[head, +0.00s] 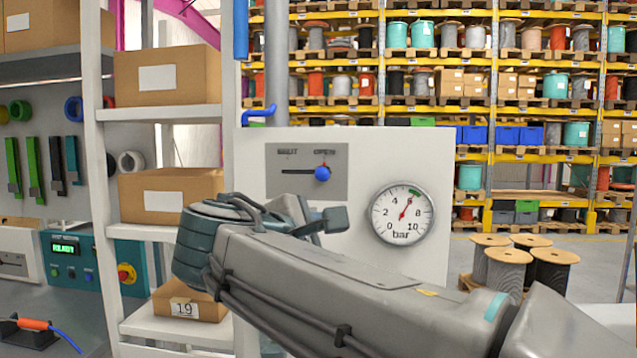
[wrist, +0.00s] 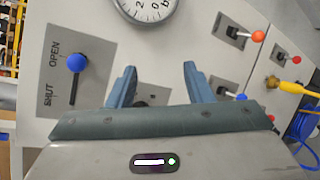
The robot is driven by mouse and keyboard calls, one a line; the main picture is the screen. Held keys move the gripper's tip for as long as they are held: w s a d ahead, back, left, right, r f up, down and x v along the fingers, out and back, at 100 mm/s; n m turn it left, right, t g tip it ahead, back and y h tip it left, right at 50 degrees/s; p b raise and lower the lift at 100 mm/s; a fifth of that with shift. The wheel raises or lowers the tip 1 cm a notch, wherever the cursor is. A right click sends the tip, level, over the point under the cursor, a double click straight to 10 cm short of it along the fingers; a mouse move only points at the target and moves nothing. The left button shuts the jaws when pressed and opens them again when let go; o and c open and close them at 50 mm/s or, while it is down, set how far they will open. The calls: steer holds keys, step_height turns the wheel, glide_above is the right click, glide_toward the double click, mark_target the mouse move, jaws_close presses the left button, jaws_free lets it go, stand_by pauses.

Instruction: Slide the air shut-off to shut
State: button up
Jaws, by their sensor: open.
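The air shut-off is a grey plate (head: 290,160) on a white panel, with a slot marked SHUT at the left end and OPEN at the right. Its blue knob (head: 322,173) is at the OPEN end. In the wrist view, turned on its side, the knob (wrist: 76,63) is at the OPEN end of the slot, left of both fingers. My gripper (wrist: 160,67) is open and empty, its fingers apart in front of the panel and clear of the knob. In the head view my gripper (head: 335,220) is below the plate, partly hidden by my arm.
The wrist view shows other switches with a red knob (wrist: 258,36) and a yellow connector (wrist: 285,86) to the right. A shelf with cardboard boxes (head: 170,190) stands left of the panel.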

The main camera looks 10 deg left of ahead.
mark_target(319, 176)
steer(key=s+a+r+n+t, duration=0.2)
steer(key=s+a+r+t, duration=0.1)
steer(key=a+r, duration=0.45)
steer(key=p+x, duration=0.1)
steer(key=x, duration=0.3)
steer(key=p+x, duration=0.1)
steer(key=x, duration=0.4)
steer(key=r+p+x, duration=0.1)
steer(key=x, duration=0.4)
steer(key=shift+s+d, duration=0.1)
steer(key=shift+d, duration=0.1)
